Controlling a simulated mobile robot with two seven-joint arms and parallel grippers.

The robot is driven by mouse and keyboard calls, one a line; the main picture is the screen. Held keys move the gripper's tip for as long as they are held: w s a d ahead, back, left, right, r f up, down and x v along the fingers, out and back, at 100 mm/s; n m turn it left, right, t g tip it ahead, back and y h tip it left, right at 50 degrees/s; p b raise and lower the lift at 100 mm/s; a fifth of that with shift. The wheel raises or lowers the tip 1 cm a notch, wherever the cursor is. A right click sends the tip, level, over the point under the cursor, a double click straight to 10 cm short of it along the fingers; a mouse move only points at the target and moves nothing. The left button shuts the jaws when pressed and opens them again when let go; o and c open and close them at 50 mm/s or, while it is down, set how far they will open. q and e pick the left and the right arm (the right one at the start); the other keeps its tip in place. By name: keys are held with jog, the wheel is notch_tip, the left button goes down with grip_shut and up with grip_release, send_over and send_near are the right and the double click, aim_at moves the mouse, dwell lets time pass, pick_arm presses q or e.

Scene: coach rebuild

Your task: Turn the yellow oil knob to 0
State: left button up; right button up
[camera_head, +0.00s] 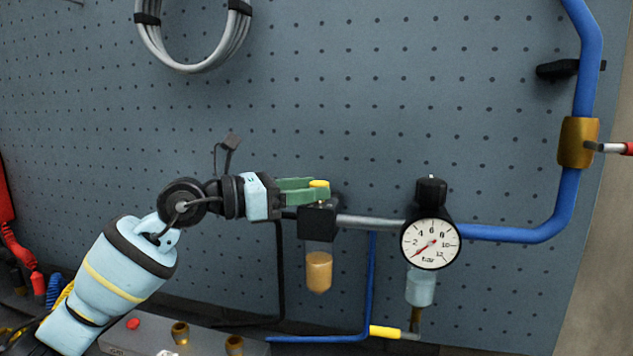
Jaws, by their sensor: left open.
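The yellow oil knob (319,184) sits on top of a black lubricator block (318,222), with an amber oil bowl (319,271) hanging below. My left gripper (312,191) has green fingers and reaches in from the left at the knob's height. Its fingertips are at the knob, and the near finger hides the knob's lower part. The gripper is open; whether a finger touches the knob cannot be told. Any scale or number on the knob is too small to read. My right gripper is not in view.
A round pressure gauge (431,243) and a black regulator knob (431,192) stand to the right on the pipe. A blue pipe (520,233) runs on to a brass valve (577,142). A cable coil (195,66) hangs above. The pegboard between is bare.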

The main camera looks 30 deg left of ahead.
pick_arm(q)
jog(key=shift+x, duration=0.9)
jog(key=shift+w+d, duration=0.2)
jog(key=shift+w, duration=0.1)
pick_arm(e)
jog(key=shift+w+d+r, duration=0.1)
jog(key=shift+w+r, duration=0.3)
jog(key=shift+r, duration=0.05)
pick_arm(q)
jog(key=shift+c, duration=0.4)
